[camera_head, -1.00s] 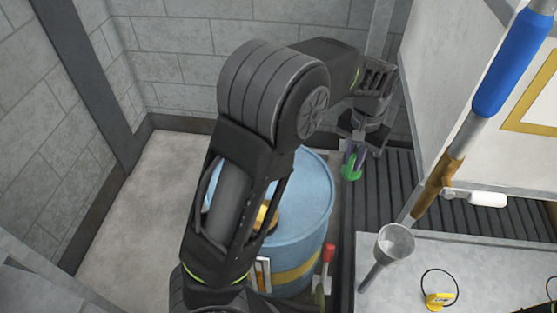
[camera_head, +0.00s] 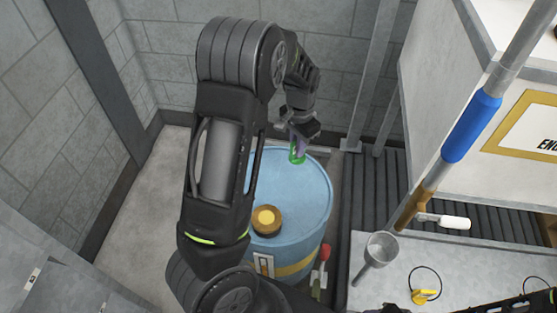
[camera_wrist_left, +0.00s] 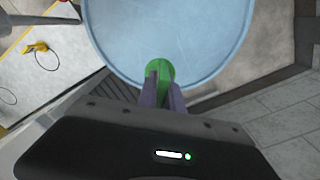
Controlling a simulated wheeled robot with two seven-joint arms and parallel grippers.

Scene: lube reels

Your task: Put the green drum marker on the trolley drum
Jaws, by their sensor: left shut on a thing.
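The green drum marker (camera_head: 297,154) is held in my left gripper (camera_head: 298,140), above the far right part of the blue drum's top. The marker also shows in the left wrist view (camera_wrist_left: 160,70), between the purple fingers of my left gripper (camera_wrist_left: 162,88), over the near rim of the drum (camera_wrist_left: 165,30). The left gripper is shut on it. The blue drum (camera_head: 305,195) stands upright with a yellow band and a yellow-brown cap (camera_head: 267,220) on its top. I cannot tell how high the marker is above the lid. My right gripper does not show clearly.
A funnel (camera_head: 378,250) and a yellow tagged item (camera_head: 425,296) are on the grey bench (camera_head: 400,270) at right. A blue-sleeved pole (camera_head: 470,128) slants across the right side. A red-handled tool (camera_head: 324,254) stands beside the drum. Block walls close off the back.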

